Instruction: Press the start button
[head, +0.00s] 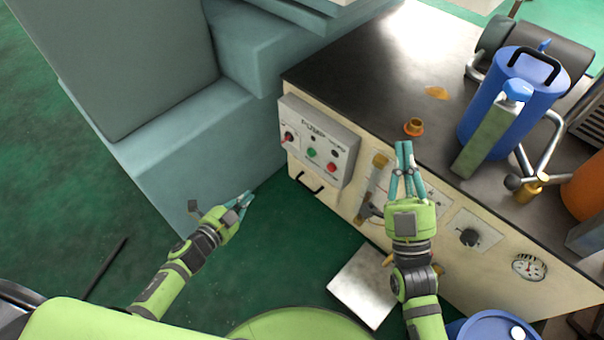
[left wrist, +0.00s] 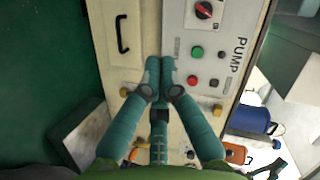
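The grey pump panel (head: 318,122) is mounted on the side of the bench. It carries a green button (head: 311,153), a red button (head: 331,168) and a red rotary switch (head: 289,136). I cannot read a start label. In the left wrist view the green button (left wrist: 197,52) and red button (left wrist: 192,80) lie right of my left fingertips. My left gripper (head: 247,199) is shut and empty, left of and apart from the panel; its fingertips meet in the left wrist view (left wrist: 161,62). My right gripper (head: 404,144) appears shut and empty, in front of the bench edge.
The dark bench top (head: 350,70) holds a blue canister (head: 490,115) and a small brass fitting (head: 413,127). A black drawer handle (head: 309,184) sits below the panel. A pressure gauge (head: 529,266) is at the lower right.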

